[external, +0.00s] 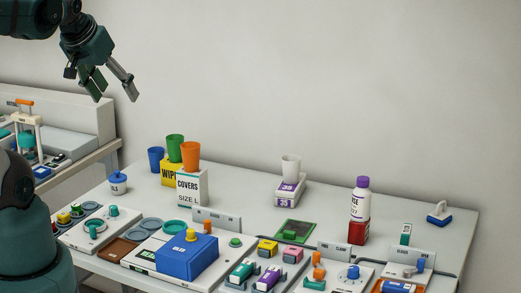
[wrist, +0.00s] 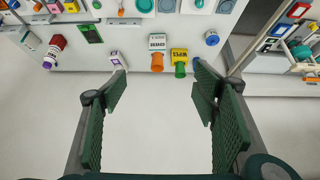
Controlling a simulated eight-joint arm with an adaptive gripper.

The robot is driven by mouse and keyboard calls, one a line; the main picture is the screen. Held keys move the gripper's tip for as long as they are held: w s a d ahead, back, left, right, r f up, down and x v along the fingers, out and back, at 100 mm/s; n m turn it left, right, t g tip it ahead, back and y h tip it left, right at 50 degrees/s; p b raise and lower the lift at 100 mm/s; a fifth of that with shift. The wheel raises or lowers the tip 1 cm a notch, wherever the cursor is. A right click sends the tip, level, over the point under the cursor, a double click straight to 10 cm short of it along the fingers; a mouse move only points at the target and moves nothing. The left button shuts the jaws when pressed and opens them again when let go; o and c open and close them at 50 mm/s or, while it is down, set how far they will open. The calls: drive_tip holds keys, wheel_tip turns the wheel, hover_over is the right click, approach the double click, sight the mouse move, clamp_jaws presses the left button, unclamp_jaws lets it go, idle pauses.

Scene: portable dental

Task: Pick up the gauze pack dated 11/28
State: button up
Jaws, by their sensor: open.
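My gripper (external: 114,88) is open and empty, high in the air at the upper left of the external view, well above and apart from the table. In the wrist view its two green fingers (wrist: 160,90) stand wide apart with only pale floor or wall between them. I cannot make out any date, so I cannot tell which item is the gauze pack dated 11/28. Small labelled blocks sit at the front of the table: a teal one (external: 241,271), a purple-and-teal one (external: 268,279), a yellow one (external: 267,247) and a pink one (external: 292,252).
A COVERS box (external: 192,188) with an orange cup (external: 190,154) stands at the back left beside a yellow WIPES box (external: 170,173). A purple-capped bottle (external: 360,199) stands at the right. A blue box (external: 187,257) is at the front.

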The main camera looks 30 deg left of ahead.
drive_tip(key=w+d+r+m+g+h+b, duration=0.2)
drive_tip(key=w+d+r+m+b, duration=0.3)
drive_tip(key=w+d+r, duration=0.6)
drive_tip(key=m+g+h+b, duration=0.2)
drive_tip(key=m+g+b, duration=0.3)
drive_tip(key=m+b, duration=0.55)
hover_over(407, 229)
drive_tip(key=a, duration=0.3)
wheel_tip(407, 229, down, 9)
wheel_tip(407, 229, down, 33)
drive_tip(key=shift+r+m+h, duration=0.15)
drive_tip(key=shift+m+h, duration=0.15)
drive_tip(key=shift+m, duration=0.15)
drive_tip(key=shift+s, duration=0.1)
drive_tip(key=shift+x, duration=1.25)
